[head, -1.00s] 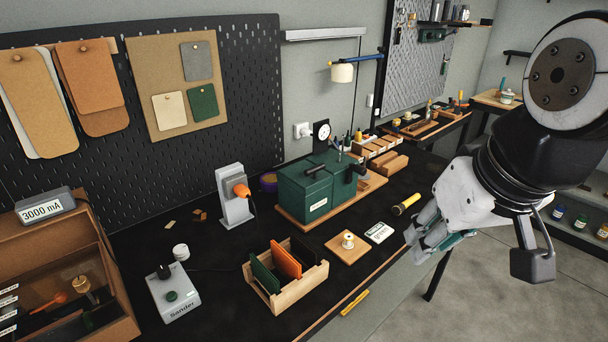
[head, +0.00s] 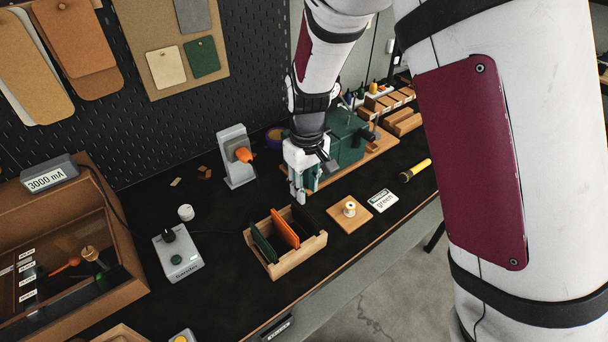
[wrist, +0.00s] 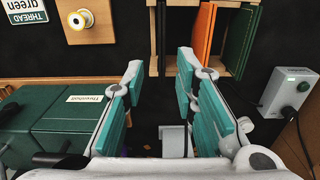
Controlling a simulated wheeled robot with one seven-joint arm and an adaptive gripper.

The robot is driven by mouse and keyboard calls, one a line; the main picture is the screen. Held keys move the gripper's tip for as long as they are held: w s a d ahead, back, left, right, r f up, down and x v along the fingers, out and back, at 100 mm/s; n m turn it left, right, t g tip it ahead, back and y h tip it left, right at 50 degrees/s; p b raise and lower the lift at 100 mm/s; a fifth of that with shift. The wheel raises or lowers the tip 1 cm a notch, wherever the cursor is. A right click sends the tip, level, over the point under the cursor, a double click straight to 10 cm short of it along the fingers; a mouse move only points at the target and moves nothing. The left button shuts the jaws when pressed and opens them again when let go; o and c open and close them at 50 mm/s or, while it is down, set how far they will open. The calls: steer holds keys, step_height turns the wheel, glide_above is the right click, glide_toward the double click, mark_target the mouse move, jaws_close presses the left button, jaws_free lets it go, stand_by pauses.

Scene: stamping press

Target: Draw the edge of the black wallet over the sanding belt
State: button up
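The black wallet (head: 304,219) stands on edge in the right slot of a small wooden rack (head: 285,264), beside an orange wallet (head: 286,228) and a green wallet (head: 263,244). In the wrist view the rack is at the top, and the black wallet is hard to tell from the dark background. A grey upright machine with an orange part (head: 237,160) stands behind the rack; I cannot clearly make out a belt on it. My gripper (head: 299,192) is above the bench behind the rack. Its teal-padded fingers (wrist: 157,78) are open and empty, apart from the wallets.
A control box labelled Sander (head: 178,257) is left of the rack.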

mark_target(305, 211)
steer(key=shift+a+f, duration=0.15)
steer(key=shift+f, duration=0.35)
step_height(305, 211, down, 8)
steer(key=b, duration=0.3)
steer(key=shift+r, duration=0.25)
steer(key=shift+f, duration=0.15)
steer(key=shift+c, duration=0.8)
steer(key=shift+s, duration=0.1)
jaws_close()
steer(key=shift+r, duration=0.3)
steer(key=shift+r+p, duration=0.4)
steer(key=shift+r, duration=0.05)
steer(key=shift+r+p, duration=1.1)
steer(key=shift+r, duration=2.4)
